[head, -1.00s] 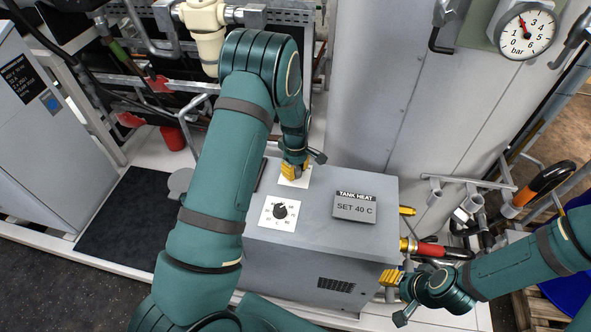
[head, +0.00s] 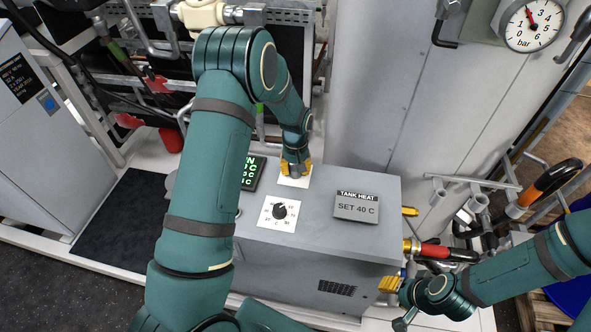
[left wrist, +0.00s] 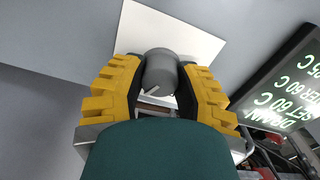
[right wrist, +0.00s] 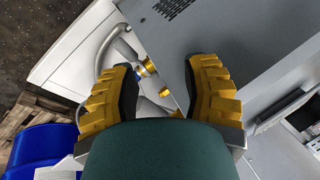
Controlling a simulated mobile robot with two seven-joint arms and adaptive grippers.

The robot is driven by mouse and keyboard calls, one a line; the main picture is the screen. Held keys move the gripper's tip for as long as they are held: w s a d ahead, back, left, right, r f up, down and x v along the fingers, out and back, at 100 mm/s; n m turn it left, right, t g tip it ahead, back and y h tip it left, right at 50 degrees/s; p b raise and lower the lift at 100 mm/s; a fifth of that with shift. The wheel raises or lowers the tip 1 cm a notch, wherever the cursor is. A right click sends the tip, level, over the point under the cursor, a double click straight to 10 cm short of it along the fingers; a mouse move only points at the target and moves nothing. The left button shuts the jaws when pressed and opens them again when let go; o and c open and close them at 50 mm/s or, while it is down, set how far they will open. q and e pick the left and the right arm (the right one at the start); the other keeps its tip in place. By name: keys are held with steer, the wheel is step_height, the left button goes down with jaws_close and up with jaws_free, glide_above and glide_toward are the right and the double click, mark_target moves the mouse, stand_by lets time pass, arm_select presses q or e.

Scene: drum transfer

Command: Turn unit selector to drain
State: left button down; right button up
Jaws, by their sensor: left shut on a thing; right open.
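My left gripper (head: 295,170) is shut on the grey selector knob (left wrist: 160,72), which stands on a white plate (left wrist: 135,30) on top of the grey unit (head: 330,200). The yellow fingers sit on either side of the knob, and a pale line shows on it. In the head view the fingers hide most of the knob. A display (left wrist: 282,85) beside the plate shows green-white text, upside down in the left wrist view, including "DRAIN" and "60 C". My right gripper (right wrist: 163,70) is open and empty beside the unit's right side, low down.
A black dial (head: 279,211) on a white scale plate and a "TANK HEAT SET 40 C" sign (head: 357,207) are on the unit's top. A red-handled hose fitting (head: 433,251) and pipes stand at right. A tall grey cabinet (head: 400,90) rises behind.

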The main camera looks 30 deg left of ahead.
arm_select(q)
steer(key=shift+m, duration=0.6)
steer(key=c, duration=0.6)
jaws_free()
step_height(320, 180, up, 12)
stand_by(0.5)
